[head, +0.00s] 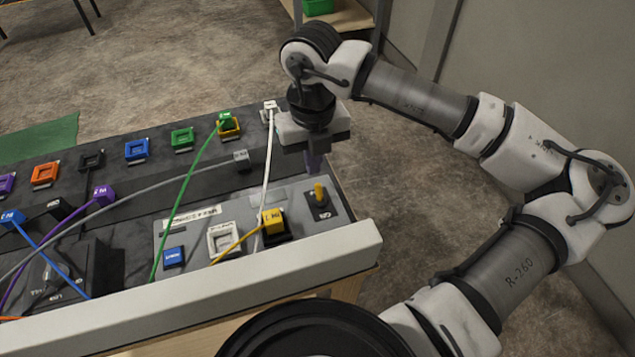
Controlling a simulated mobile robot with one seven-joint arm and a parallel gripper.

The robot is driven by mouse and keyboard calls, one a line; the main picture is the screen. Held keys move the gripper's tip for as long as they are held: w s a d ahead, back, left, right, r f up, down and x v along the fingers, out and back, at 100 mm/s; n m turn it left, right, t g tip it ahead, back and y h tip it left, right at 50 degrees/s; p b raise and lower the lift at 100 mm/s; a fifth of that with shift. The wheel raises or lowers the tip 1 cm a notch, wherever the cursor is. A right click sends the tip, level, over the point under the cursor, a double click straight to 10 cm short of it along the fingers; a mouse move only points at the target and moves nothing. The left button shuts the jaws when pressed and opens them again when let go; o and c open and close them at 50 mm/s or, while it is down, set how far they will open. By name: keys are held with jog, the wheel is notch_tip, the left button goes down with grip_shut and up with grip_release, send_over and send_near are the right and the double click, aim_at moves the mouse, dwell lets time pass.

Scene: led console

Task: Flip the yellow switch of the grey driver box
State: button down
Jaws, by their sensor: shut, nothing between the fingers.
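The grey driver box (195,238) is set at the right front of the dark console. Its yellow switch (320,192) is a small upright lever on a dark plate at the box's right end. My gripper (314,165) points down, just above and behind the switch. It is shut and empty. A gap seems to show between the fingertips and the lever, but I cannot tell how far apart they are in depth.
A yellow plug (272,221) with a yellow cable sits left of the switch. A white cable (267,170) and a green cable (185,185) cross the box. A pale front rail (230,270) edges the console. Coloured sockets, such as the blue socket (137,150), line the back.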

aim_at(318, 185)
jog(key=shift+f+b, duration=1.2)
jog(key=shift+b, duration=0.25)
jog(key=shift+s+d, duration=0.15)
jog(key=shift+s, duration=0.2)
jog(key=shift+s+d+b, duration=0.25)
jog(key=shift+s+b, duration=0.15)
jog(key=shift+s, duration=0.45)
jog(key=shift+r, duration=0.1)
notch_tip(318, 185, up, 7)
jog(key=p, duration=0.3)
jog(key=shift+w+a, duration=0.15)
jog(key=shift+w, duration=0.25)
dwell(0.3)
